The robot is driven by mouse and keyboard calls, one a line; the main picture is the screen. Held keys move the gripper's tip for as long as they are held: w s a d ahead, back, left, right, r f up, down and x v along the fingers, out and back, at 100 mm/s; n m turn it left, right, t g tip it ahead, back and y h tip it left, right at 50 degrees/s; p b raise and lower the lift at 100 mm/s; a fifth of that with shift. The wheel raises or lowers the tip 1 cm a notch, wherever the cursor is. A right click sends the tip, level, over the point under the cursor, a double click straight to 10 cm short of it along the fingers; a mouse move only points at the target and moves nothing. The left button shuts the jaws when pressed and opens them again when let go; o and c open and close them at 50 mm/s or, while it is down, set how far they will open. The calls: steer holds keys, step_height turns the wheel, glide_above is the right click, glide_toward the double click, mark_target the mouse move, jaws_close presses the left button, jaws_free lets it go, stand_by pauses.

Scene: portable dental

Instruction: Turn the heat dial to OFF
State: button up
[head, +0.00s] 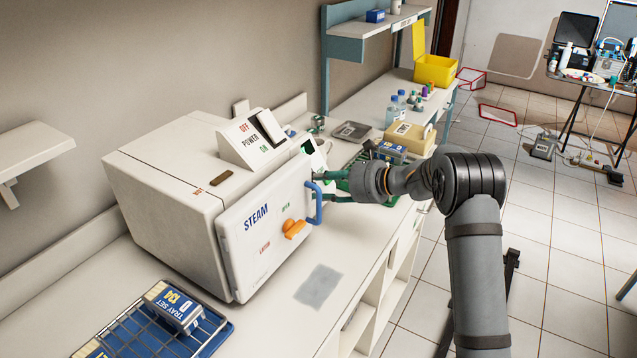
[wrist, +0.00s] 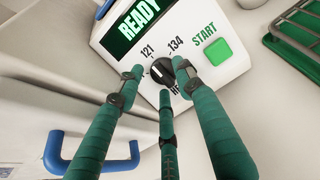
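The heat dial (wrist: 162,72) is a small black knob on the white control panel (wrist: 115,48) of the steam sterilizer (head: 165,165). Numbers 121 and 134 are printed beside it; the lettering below is partly covered by my fingers, and I cannot make out an OFF mark. A pale line shows on the knob, but its exact setting is unclear. My gripper (wrist: 160,78) has its three green fingers spread around the dial, with a gap at the left finger. In the head view, my gripper (head: 320,183) reaches the panel beside the sterilizer door, and the dial is hidden.
A green START button (wrist: 217,51) sits right of the dial, and a READY screen (wrist: 138,24) above it. The blue door handle (head: 315,203) is close to my fingers. An orange latch (head: 293,228) is on the door. A green rack (wrist: 297,38) stands beside the panel.

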steer(key=c, duration=0.3)
jaws_close()
stand_by(0.3)
